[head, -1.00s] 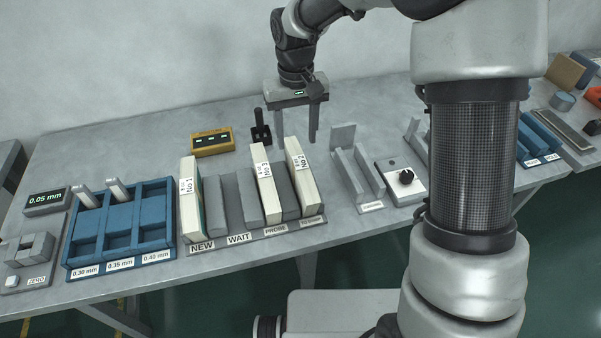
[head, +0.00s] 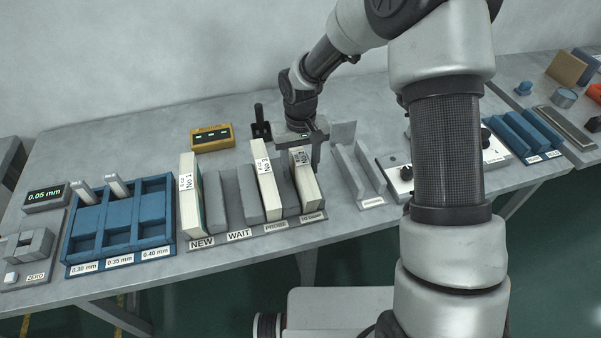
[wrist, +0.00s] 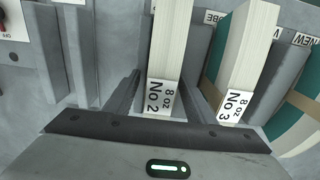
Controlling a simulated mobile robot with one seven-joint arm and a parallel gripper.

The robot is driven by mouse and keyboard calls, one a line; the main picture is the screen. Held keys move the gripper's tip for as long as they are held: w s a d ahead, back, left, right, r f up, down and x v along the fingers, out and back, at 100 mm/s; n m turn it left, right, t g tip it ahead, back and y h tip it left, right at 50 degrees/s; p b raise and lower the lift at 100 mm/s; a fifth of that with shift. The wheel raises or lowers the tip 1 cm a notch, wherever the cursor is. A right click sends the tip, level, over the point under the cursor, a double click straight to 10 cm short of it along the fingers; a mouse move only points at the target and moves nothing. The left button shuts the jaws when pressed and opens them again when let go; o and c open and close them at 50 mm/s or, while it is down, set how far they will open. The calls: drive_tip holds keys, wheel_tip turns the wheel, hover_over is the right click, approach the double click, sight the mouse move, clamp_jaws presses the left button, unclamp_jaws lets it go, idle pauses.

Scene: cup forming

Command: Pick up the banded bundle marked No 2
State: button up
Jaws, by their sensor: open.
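The cream bundle marked No 2 (head: 304,185) stands upright in the rightmost slot of the grey labelled rack (head: 262,239). Its label also shows in the wrist view (wrist: 162,97). My gripper (head: 299,160) is over this bundle, pointing down. In the wrist view its open fingers (wrist: 160,92) stand on either side of the bundle, with gaps showing beside it. The bundle marked No 3 (head: 267,190) stands one bundle to the left, also in the wrist view (wrist: 246,80). The bundle marked No 1 (head: 190,195) stands at the rack's left end.
Grey rack dividers (head: 245,195) stand close beside the bundles. A grey upright fixture (head: 352,170) is just right of the rack. A yellow box (head: 211,138) and a black stand (head: 261,125) are behind. A blue tray (head: 120,220) lies left.

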drive_tip(key=shift+c, duration=0.3)
clamp_jaws()
drive_tip(key=shift+r, duration=0.1)
